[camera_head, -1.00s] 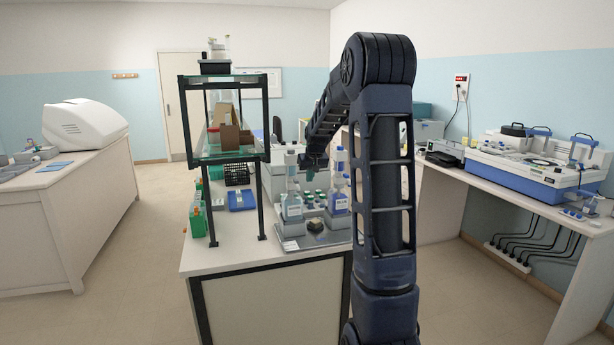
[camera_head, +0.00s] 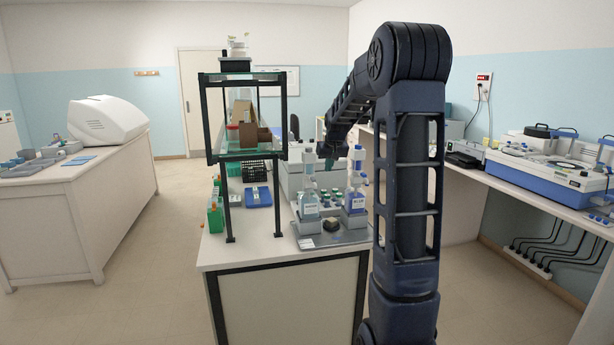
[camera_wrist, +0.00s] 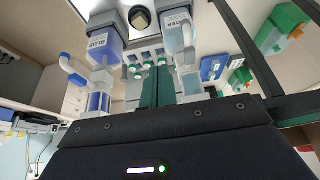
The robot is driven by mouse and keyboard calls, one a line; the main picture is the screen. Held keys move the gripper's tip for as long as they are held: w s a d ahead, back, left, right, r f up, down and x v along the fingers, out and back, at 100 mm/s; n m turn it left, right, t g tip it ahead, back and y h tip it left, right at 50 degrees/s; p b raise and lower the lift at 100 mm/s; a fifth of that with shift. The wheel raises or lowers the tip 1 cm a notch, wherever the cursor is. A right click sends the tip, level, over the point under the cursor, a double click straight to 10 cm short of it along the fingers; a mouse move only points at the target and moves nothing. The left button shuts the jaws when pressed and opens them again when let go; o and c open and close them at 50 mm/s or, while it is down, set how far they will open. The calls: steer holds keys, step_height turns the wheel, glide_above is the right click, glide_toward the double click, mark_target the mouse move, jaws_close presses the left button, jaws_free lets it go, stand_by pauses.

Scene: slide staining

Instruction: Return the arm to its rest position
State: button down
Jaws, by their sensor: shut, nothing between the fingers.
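My arm stands upright at the right of the head view, bent at the elbow, with its forearm sloping down and away to the left. In the wrist view, my gripper (camera_wrist: 159,88) shows two teal fingers close together, shut and empty. It points toward the staining bottles and small green-capped vials without visibly touching anything. A clear bottle (camera_head: 308,204) and a blue-labelled bottle (camera_head: 355,198) stand on the central bench; both also show in the wrist view (camera_wrist: 179,32) (camera_wrist: 105,40).
A black-framed shelf (camera_head: 203,115) stands on the central bench (camera_head: 285,253), left of my forearm. A blue tray (camera_head: 258,197) and green bottles (camera_head: 215,215) are near it. A side bench with a blue-and-white machine (camera_head: 545,178) is right. Open floor lies left of the central bench.

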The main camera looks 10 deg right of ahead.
steer(key=s+a, duration=0.3)
steer(key=s, duration=1.8)
steer(key=s+a, duration=0.3)
steer(key=s, duration=1.7)
steer(key=shift+s+a+f+g, duration=0.15)
steer(key=shift+s+f+g, duration=0.15)
steer(key=shift+s+f, duration=0.1)
